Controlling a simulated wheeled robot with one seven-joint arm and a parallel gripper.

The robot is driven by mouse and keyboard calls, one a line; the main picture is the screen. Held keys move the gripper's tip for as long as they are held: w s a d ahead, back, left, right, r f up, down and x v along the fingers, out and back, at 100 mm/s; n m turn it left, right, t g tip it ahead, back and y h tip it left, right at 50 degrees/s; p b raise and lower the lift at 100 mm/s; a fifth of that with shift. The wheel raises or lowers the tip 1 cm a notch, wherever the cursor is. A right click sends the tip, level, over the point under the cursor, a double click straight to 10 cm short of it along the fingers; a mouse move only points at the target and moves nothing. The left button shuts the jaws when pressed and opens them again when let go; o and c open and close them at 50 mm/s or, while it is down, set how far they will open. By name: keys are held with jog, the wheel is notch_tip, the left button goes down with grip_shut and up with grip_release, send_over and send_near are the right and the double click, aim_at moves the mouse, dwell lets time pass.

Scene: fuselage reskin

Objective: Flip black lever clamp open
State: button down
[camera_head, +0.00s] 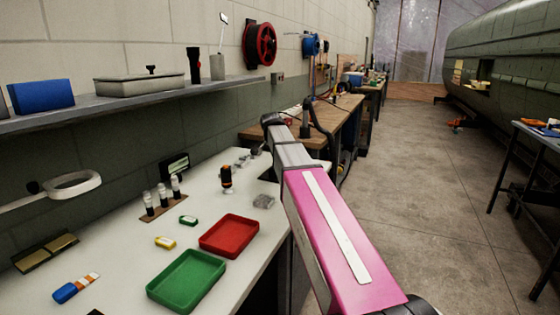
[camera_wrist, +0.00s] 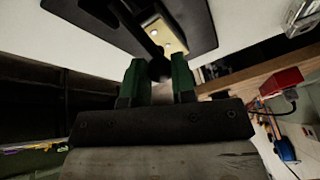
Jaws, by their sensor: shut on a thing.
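In the wrist view, my gripper (camera_wrist: 160,84) has two green fingers. They are closed on a dark rounded knob (camera_wrist: 157,67) between them, which looks like the handle end of the black lever clamp. Just beyond the knob is a brass plate (camera_wrist: 172,38) with small holes, set against a broad black plate (camera_wrist: 196,18). Most of the clamp's shape is hidden by the fingers and by shadow. In the head view, my pink and grey arm reaches away past the white table, and my gripper cannot be clearly made out.
The white table (camera_head: 120,262) holds a green tray (camera_head: 187,280), a red tray (camera_head: 229,235), a small rack of vials (camera_head: 162,200) and an orange-black item (camera_head: 226,180). A grey shelf (camera_head: 130,100) runs along the wall above. Open floor (camera_head: 430,190) lies to the right.

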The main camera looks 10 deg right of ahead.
jog(key=s+t+h, duration=0.1)
jog(key=s+a+r+t+h, duration=0.1)
jog(key=t, duration=0.1)
jog(key=shift+a+r, duration=0.1)
jog(key=shift+s+a+r+t+h, duration=0.15)
jog(key=shift+s+a+t+h, duration=0.1)
jog(key=shift+s+t+h, duration=0.25)
jog(key=shift+s+a+r+t+h, duration=0.1)
jog(key=shift+s+a+t+h, duration=0.15)
jog(key=shift+t, duration=0.45)
jog(key=shift+s+a+f+t+h, duration=0.1)
jog(key=shift+s+a+t+h, duration=0.4)
jog(key=shift+t, duration=0.4)
jog(key=shift+s+a+f+t+h, duration=0.1)
jog(key=shift+s+a+t+h, duration=0.1)
jog(key=shift+s+t+h, duration=0.45)
jog(key=shift+s+a+f+t+h, duration=0.1)
jog(key=shift+s+a+t+h, duration=0.2)
jog(key=shift+t+h, duration=0.65)
jog(key=shift+a+t, duration=0.1)
jog(key=shift+t, duration=0.2)
jog(key=c, duration=0.9)
grip_release()
jog(key=shift+c, duration=0.2)
